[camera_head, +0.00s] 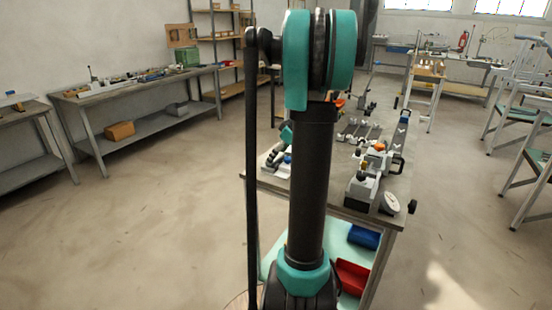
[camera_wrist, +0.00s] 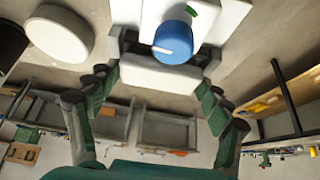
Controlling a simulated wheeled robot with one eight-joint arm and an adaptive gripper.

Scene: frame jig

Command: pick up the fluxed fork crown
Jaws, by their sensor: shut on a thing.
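In the wrist view my gripper (camera_wrist: 160,88) has its two dark and green fingers on either side of a pale, block-like part (camera_wrist: 160,75). The fingers are shut on this part. It may be the fork crown, but I cannot make out flux or its full shape. A blue round knob (camera_wrist: 173,42) with a white mark stands right beside it, on a white fixture (camera_wrist: 220,20) with a green patch. In the head view my arm hides most of this area. The blue knob (camera_head: 287,159) shows just left of my arm, and the held part cannot be made out.
The workbench (camera_head: 345,205) carries several fixtures, including a grey one with an orange part (camera_head: 379,146) and a white round disc (camera_head: 390,203). Red (camera_head: 352,277) and blue (camera_head: 363,237) bins sit on its lower shelf. The floor to the left is clear.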

